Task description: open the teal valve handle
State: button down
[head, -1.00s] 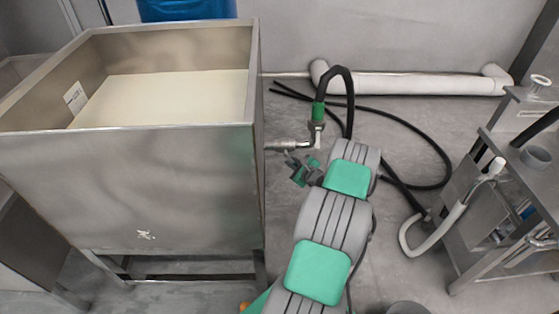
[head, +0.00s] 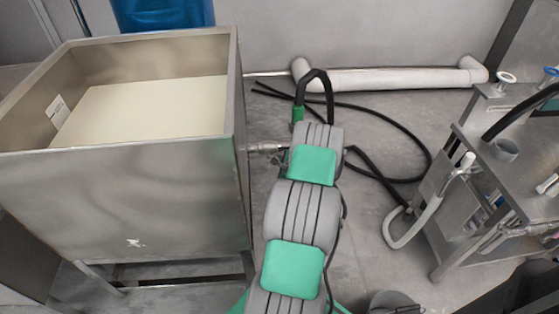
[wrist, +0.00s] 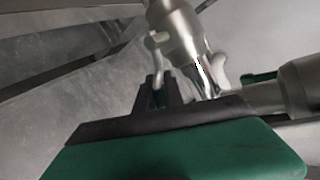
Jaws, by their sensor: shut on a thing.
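In the wrist view, my gripper (wrist: 160,92) has its dark fingers close together beside a metal valve fitting (wrist: 185,40). In the head view, a metal pipe (head: 265,147) leaves the right side of the steel tank (head: 120,205). There my arm covers the valve and most of my gripper.
A white pipe (head: 385,80) lies along the back wall. A steel bench (head: 500,160) stands at right. Some floor between is clear.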

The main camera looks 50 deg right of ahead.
jog(key=c, duration=1.4)
grip_release()
jog(key=shift+c, duration=0.2)
